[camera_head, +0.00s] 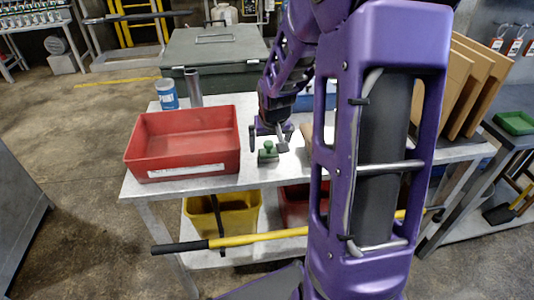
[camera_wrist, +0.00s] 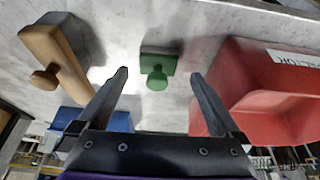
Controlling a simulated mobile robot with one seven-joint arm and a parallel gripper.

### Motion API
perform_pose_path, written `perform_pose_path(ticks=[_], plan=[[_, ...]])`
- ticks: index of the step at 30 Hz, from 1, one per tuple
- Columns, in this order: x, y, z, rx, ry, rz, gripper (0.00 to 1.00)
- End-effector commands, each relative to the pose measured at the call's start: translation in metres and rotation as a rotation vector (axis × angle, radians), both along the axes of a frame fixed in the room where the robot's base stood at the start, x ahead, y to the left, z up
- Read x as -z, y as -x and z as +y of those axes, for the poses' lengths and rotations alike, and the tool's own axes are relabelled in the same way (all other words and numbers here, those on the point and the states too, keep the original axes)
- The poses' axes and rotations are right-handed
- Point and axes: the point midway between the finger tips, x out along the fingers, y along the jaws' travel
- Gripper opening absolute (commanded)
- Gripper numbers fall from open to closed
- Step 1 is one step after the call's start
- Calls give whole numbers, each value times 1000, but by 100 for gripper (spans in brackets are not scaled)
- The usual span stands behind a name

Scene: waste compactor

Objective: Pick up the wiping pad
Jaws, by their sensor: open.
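A small green pad with a round green knob on top, which looks like the wiping pad, lies on the metal table (camera_head: 225,180). It shows in the head view (camera_head: 267,153) and in the wrist view (camera_wrist: 158,68). My gripper (camera_head: 269,137) is open above it, pointing down. In the wrist view the open fingers (camera_wrist: 159,75) have the green knob between them in the picture, with nothing held. I cannot tell the exact height gap.
A red bin (camera_head: 182,145) stands close left of the pad in the head view. A wooden block with a knob (camera_wrist: 55,60) lies on the pad's other side. A blue can (camera_head: 167,94) and a metal cylinder (camera_head: 193,88) stand behind the bin.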

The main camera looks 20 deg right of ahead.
Motion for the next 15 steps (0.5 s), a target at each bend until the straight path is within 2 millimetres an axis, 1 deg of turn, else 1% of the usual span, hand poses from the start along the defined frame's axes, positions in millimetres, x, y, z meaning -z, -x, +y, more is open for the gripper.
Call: perform_pose_path(ticks=[1,3,7,10,15], plan=[[9,-3,-2,0,-1,3,100],[20,-7,-4,1,-2,3,100],[35,-14,-6,0,-2,3,100],[41,-17,-7,-1,0,1,100],[41,-18,-8,-1,0,0,100]])
